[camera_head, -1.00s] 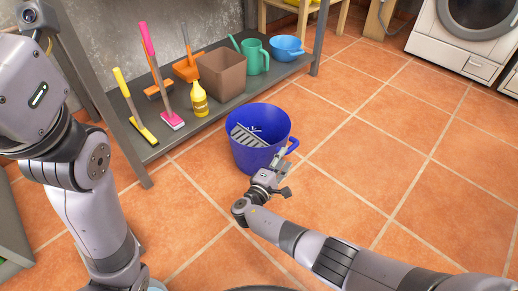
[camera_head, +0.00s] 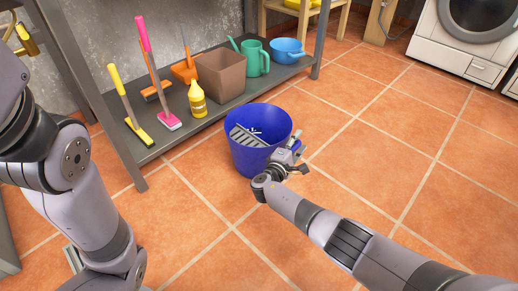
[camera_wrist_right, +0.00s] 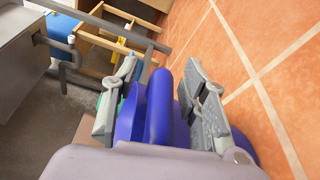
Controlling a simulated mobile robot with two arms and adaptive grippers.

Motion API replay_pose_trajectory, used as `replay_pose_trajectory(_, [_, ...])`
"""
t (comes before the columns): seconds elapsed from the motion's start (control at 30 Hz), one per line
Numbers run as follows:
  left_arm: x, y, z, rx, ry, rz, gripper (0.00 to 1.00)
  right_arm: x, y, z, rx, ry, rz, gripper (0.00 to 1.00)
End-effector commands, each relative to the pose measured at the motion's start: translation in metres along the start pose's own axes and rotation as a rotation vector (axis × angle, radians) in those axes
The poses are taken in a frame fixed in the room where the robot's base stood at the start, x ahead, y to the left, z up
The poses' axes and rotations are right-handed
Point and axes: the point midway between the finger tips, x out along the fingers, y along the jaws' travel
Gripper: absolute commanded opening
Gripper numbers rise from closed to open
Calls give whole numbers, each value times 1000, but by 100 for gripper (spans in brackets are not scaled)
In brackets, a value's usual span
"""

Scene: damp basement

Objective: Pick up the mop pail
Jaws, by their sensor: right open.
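The blue mop pail (camera_head: 250,160) stands upright on the tiled floor in front of the shelf, with a grey wringer grid (camera_head: 246,136) inside its rim. My right gripper (camera_head: 288,152) is at the pail's right side, by its handle, and hides most of that handle in the head view. In the right wrist view the open fingers of my right gripper (camera_wrist_right: 162,82) stand on either side of the blue handle (camera_wrist_right: 159,118); I cannot tell whether either touches it. My left arm shows at the left of the head view, but its gripper is out of view.
A low grey shelf (camera_head: 220,108) behind the pail holds brushes, a yellow bottle (camera_head: 197,98), a brown bin (camera_head: 220,75), a green watering can (camera_head: 255,58) and a blue basin (camera_head: 287,50). A white washer (camera_head: 465,40) stands far right. The floor at right is clear.

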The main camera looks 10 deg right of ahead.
Motion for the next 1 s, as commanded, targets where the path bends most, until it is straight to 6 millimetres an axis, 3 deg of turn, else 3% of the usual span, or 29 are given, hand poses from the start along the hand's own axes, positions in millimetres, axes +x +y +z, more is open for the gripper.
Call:
replay_pose_trajectory(0.63, [0,0,0,0,0,1,40,-1,0,0,0,1,0,1])
replay_pose_trajectory(1.0, [0,0,1,0,-1,1,40,-1,0,0,-1,1,0,0])
